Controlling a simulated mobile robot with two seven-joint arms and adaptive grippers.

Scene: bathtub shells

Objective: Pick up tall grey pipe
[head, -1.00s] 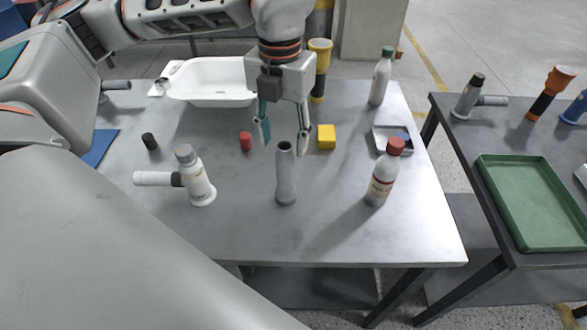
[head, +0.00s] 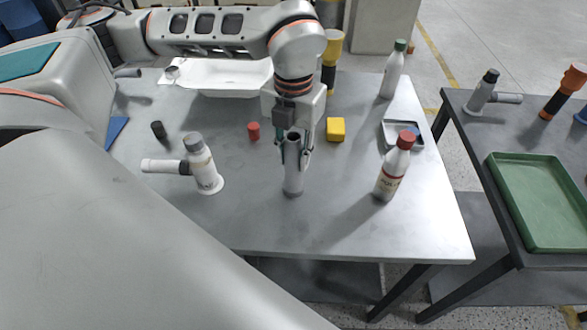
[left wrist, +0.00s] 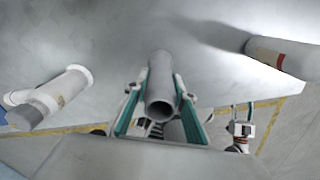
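The tall grey pipe (head: 293,178) stands upright on the grey table, its hollow end up; in the left wrist view its open end (left wrist: 161,106) faces the camera. My left gripper (head: 294,152) is at the pipe's upper part, one finger on each side. In the left wrist view its teal-padded fingers (left wrist: 160,78) close in against the pipe's sides and look shut on it. The pipe appears to be still resting on the table. My right gripper (left wrist: 241,112) shows small beyond the table edge in the left wrist view, its fingers apart and empty.
A white pipe fitting (head: 203,165) stands left of the pipe, and a red-capped bottle (head: 391,172) stands right. A red cylinder (head: 254,131), a yellow block (head: 336,129) and a white tub (head: 225,77) are farther back. The table front is clear.

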